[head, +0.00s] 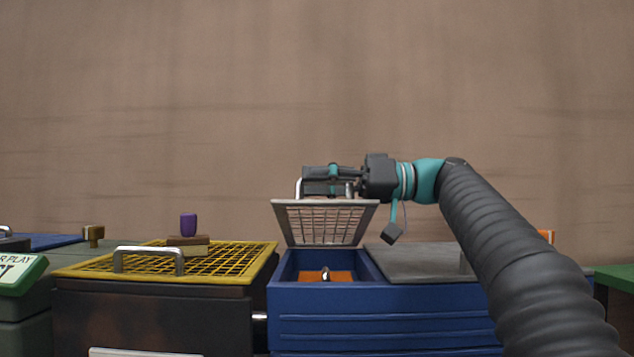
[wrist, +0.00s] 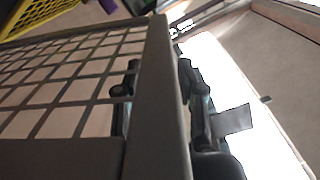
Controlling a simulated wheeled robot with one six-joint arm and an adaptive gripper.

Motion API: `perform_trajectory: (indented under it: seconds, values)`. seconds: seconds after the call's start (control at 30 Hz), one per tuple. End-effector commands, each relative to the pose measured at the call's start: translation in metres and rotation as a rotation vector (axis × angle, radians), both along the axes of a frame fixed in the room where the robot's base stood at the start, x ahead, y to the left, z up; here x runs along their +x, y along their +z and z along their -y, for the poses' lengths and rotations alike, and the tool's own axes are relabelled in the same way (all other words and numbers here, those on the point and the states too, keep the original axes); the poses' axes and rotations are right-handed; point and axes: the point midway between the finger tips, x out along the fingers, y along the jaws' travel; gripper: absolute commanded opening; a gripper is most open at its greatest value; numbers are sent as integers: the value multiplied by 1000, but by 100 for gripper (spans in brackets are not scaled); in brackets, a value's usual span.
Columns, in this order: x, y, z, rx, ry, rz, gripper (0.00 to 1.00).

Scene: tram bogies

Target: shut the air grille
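The air grille (head: 322,222) is a grey mesh lid with a frame. It stands raised and tilted above the open left compartment of a blue box (head: 380,322), with its lower edge at the back of the opening. A pale handle (head: 298,188) shows at its upper edge. My gripper (head: 318,180) lies level at that upper edge, pointing left, close to the handle. In the wrist view the grille's frame bar (wrist: 160,95) crosses in front of my gripper and hides the gap between the fingers. Whether they touch or grip the grille cannot be told.
An orange-floored compartment with a small metal part (head: 326,274) lies under the grille. A flat grey cover (head: 420,262) is to its right. A yellow mesh lid (head: 215,262) on a dark box stands left, bearing a block (head: 188,245) and a purple piece (head: 188,224).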

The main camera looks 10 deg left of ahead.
Motion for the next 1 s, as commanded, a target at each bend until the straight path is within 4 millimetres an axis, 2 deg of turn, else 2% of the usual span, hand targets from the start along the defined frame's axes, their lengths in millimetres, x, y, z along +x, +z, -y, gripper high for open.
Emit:
perform_trajectory:
  seconds: [0.27,0.37,0.47,0.8,1.0]
  values:
    - [1,0,2,0,-2,0,39]
    - [2,0,9,0,-2,0,39]
    - [4,0,23,0,-4,0,39]
    - [13,0,87,1,-3,0,39]
    - [16,0,111,1,0,0,39]
